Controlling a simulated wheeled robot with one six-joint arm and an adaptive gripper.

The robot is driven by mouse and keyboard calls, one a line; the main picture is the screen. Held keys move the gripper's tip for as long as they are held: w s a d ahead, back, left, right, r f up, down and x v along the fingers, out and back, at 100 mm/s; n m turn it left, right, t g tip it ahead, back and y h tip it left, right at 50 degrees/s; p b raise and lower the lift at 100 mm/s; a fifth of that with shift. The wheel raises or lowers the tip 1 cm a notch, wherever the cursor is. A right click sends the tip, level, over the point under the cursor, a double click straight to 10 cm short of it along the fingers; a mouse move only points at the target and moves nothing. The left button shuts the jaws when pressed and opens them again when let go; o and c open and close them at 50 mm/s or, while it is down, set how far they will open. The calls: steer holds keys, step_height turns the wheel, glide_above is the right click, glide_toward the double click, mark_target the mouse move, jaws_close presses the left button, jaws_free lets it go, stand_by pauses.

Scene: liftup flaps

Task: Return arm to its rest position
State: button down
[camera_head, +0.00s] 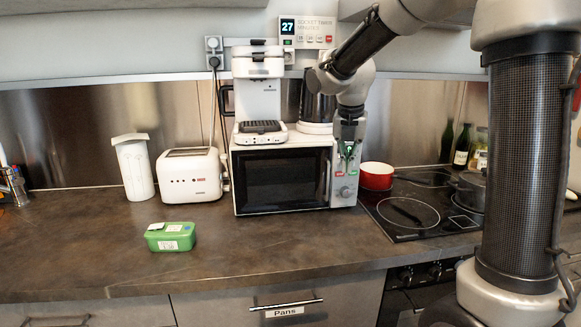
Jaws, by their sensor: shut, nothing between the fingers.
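My arm reaches in from the upper right and bends down in front of the coffee machine and microwave. My gripper (346,160) points downward and is shut and empty. It hangs in front of the control panel at the right side of the white microwave (283,178). Whether it touches the panel cannot be told. The microwave door is closed.
A white coffee machine (258,98) stands on the microwave. A green box (170,237), toaster (190,175) and white canister (135,168) stand on the counter (90,255). A red pot (376,176) sits on the stove at right. The counter's front middle is clear.

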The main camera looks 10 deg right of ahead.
steer(key=s+d+m+t, duration=0.1)
steer(key=s+d+m, duration=0.2)
steer(key=s+m, duration=1.1)
steer(key=s+d+r+m+t+y, duration=0.1)
steer(key=s+d+m, duration=0.2)
steer(key=s+m, duration=1.1)
steer(key=m, duration=0.2)
steer(key=shift+s+r+m, duration=0.2)
steer(key=shift+m, duration=0.1)
steer(key=shift+d, duration=0.1)
